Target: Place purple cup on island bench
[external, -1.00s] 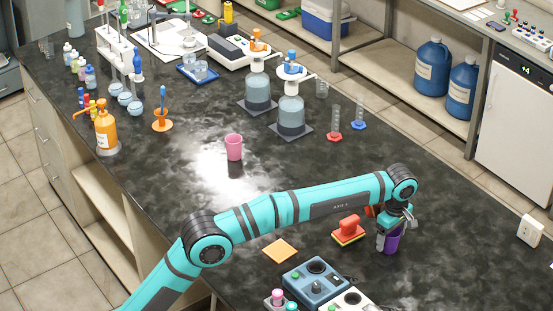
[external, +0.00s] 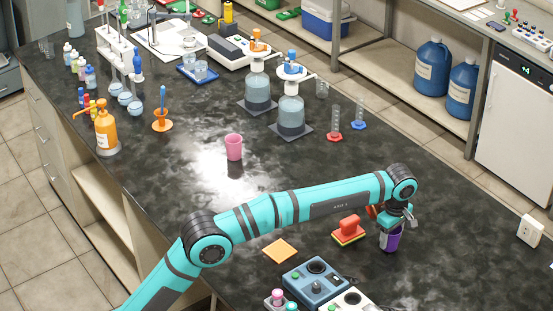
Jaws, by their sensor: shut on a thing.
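The purple cup (external: 391,241) is upright at the right of the dark island bench (external: 300,190), in the external view. My gripper (external: 390,228) is at the cup's upper part and shut on it. The cup's base is at or very close to the bench top; I cannot tell whether it touches. Part of the cup's rim is hidden by my gripper.
A red-handled block (external: 348,229) stands just left of the cup. An orange square (external: 281,251) and a blue-grey device (external: 315,278) lie nearer the front. A pink cup (external: 234,147) stands mid-bench. The bench right of the purple cup is clear.

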